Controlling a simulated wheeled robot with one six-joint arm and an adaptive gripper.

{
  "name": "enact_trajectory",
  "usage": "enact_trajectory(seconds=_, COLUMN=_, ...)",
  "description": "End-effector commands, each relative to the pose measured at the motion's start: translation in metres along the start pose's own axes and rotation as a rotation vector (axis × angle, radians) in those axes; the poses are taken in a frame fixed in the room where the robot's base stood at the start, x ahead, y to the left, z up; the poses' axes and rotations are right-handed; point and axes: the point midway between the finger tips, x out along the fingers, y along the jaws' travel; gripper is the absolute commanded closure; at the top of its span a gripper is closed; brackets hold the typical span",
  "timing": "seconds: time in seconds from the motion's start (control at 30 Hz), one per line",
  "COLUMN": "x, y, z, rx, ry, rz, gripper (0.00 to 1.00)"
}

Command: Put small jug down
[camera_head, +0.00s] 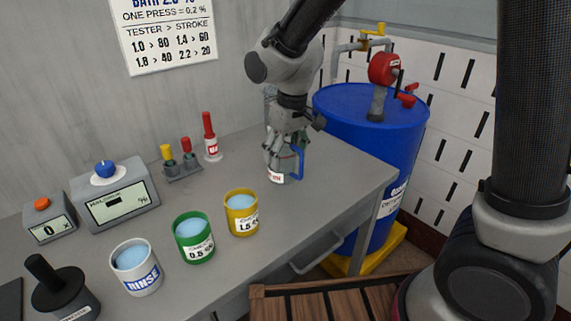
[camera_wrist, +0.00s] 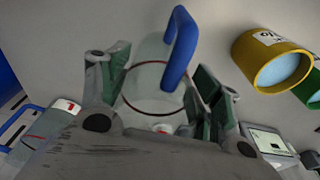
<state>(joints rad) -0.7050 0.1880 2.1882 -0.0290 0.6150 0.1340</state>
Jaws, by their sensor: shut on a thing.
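The small jug (camera_head: 291,166) is clear, with a blue handle and a red-and-white label low on its side. It is upright at the right end of the grey bench. My gripper (camera_head: 284,150) comes down from above and is shut on the jug's body. The jug's base looks at or just above the bench top; I cannot tell if it touches. In the wrist view the jug (camera_wrist: 150,82) sits between the two green-padded fingers of my gripper (camera_wrist: 160,88), its blue handle pointing up in the picture. My gripper hides part of the jug.
Yellow (camera_head: 241,214), green (camera_head: 193,238) and white RINSE (camera_head: 135,267) cups stand on the bench (camera_head: 330,180). A blue drum (camera_head: 350,120) with a red valve stands beyond its right end. Another clear vessel with a blue handle (camera_wrist: 14,122) shows at lower left in the wrist view.

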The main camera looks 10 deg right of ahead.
Motion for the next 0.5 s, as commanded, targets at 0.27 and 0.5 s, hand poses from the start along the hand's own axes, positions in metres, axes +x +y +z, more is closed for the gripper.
enact_trajectory(seconds=0.27, x=0.032, y=0.000, z=0.005, rx=0.000, ry=-0.001, rz=0.000, gripper=0.60)
enact_trajectory(seconds=0.5, x=0.032, y=0.000, z=0.005, rx=0.000, ry=-0.001, rz=0.000, gripper=0.60)
